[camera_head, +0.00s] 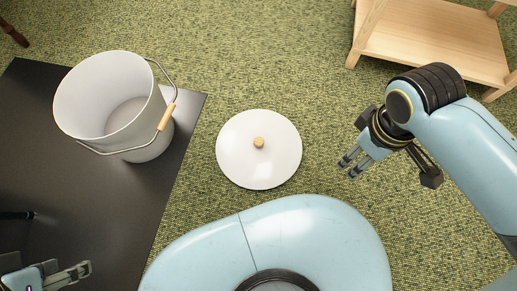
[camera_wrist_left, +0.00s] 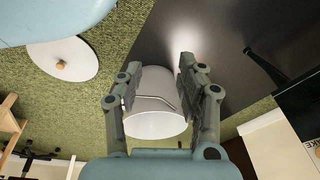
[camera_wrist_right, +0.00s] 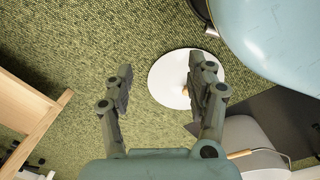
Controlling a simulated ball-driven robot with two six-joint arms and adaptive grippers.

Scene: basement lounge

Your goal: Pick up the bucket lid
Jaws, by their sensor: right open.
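The bucket lid (camera_head: 246,166) is a round white disc with a small wooden knob (camera_head: 258,142). It lies flat on the green carpet in the middle of the head view, right of the dark mat. My right gripper (camera_head: 348,169) is open and empty, to the right of the lid and apart from it. In the right wrist view the lid (camera_wrist_right: 168,80) shows partly behind one finger. My left gripper (camera_head: 88,268) is at the lower left of the head view. In the left wrist view its fingers (camera_wrist_left: 160,72) are spread, with the bucket beyond them; the lid (camera_wrist_left: 45,62) is at upper left.
A white bucket (camera_head: 85,100) with a wire handle and wooden grip stands on the dark mat (camera_head: 60,190) left of the lid. A wooden shelf (camera_head: 430,40) stands at upper right. Carpet around the lid is clear; my own base is just below it.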

